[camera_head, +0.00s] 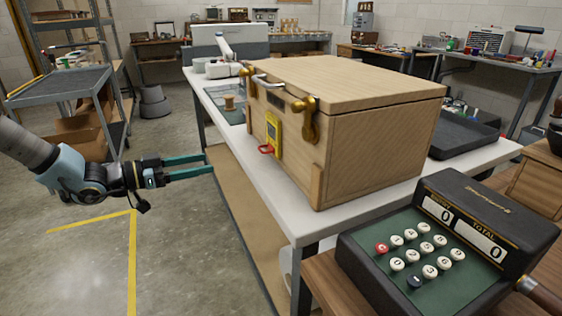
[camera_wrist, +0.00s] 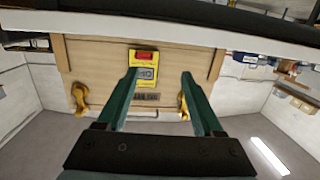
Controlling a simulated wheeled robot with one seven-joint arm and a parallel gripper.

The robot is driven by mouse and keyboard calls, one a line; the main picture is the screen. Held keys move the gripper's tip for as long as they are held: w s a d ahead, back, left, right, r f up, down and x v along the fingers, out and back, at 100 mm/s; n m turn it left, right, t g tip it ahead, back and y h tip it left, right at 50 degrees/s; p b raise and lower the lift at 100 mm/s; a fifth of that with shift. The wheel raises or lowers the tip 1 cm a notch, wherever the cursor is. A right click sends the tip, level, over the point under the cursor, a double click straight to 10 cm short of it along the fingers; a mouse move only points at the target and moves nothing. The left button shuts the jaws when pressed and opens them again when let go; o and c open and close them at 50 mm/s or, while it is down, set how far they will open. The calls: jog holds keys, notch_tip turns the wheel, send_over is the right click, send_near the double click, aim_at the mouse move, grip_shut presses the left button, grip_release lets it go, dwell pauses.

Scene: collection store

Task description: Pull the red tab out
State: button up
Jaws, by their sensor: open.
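The red tab (camera_head: 266,150) is a small red loop at the lower edge of a yellow device (camera_head: 273,134) on the front of a wooden chest (camera_head: 380,140). My gripper (camera_head: 208,165) is open and empty, to the left of the chest and apart from it, its green fingers pointing toward it. In the wrist view the chest front appears upside down. The yellow device (camera_wrist: 144,66) shows near the left fingertip, between the two fingers (camera_wrist: 159,74), with a red strip at its top edge. I cannot make out the loop clearly there.
The chest stands on a white table (camera_head: 262,172) with brass latches (camera_head: 306,118) and a metal handle (camera_head: 270,82). A cash register (camera_head: 445,240) stands at the front right. A grey cart (camera_head: 60,90) is at left.

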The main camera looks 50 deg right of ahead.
aim_at(260, 150)
jog(key=shift+m+g+h, duration=0.3)
jog(key=shift+m+g, duration=0.4)
jog(key=shift+g, duration=0.2)
jog(key=x, duration=0.4)
jog(key=s+p+x, duration=0.1)
jog(key=x, duration=0.3)
jog(key=s+r+p+x, duration=0.1)
jog(key=x, duration=0.3)
jog(key=shift+a+r, duration=0.15)
jog(key=shift+a, duration=0.3)
jog(key=shift+s+d, duration=0.15)
jog(key=shift+d, duration=0.45)
jog(key=shift+c, duration=0.2)
jog(key=shift+s, duration=0.1)
grip_shut()
